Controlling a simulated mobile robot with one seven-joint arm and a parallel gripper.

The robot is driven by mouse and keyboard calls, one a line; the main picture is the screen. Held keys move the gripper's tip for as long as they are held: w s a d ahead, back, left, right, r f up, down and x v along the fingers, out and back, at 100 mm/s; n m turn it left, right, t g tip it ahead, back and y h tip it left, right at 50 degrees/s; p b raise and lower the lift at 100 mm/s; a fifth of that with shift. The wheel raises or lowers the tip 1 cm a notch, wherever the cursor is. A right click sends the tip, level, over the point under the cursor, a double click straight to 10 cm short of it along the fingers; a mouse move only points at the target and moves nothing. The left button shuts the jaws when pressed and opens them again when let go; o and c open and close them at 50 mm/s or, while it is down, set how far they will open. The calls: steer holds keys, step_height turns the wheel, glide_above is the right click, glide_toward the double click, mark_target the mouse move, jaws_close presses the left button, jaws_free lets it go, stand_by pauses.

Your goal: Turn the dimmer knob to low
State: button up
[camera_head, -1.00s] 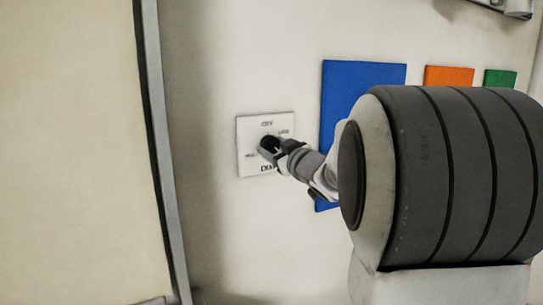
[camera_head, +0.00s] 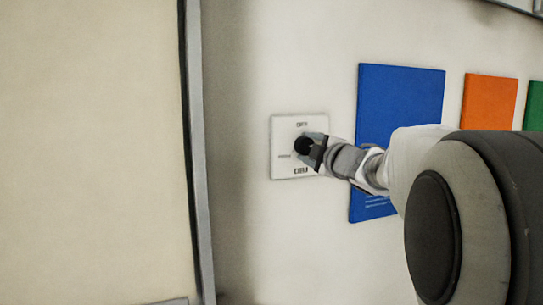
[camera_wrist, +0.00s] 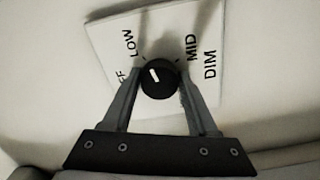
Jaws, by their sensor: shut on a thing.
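A black round dimmer knob (camera_wrist: 165,90) sits on a white wall plate (camera_wrist: 105,32) printed with LOW, MID and DIM; an "FF" label shows partly behind my left finger. In the wrist view the knob's white pointer line slants up and left, roughly toward LOW. My gripper (camera_wrist: 160,78) is shut on the knob, one finger on each side. In the head view my gripper (camera_head: 314,152) reaches the plate (camera_head: 283,133) from the right and the dark knob (camera_head: 303,145) shows at its tip. My fingers and hand cover part of the plate there.
A blue panel (camera_head: 402,95) is on the wall right of the plate, with an orange panel (camera_head: 490,100) and a green panel (camera_head: 535,108) beyond. A large cream board (camera_head: 90,150) with a grey edge stands at left. Wall below the plate is bare.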

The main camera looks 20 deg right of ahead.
steer(key=shift+r+n+b, duration=0.15)
steer(key=shift+n+b, duration=0.6)
steer(key=shift+n, duration=0.75)
steer(key=o, duration=1.4)
steer(key=shift+c, duration=0.2)
steer(key=shift+s, duration=0.1)
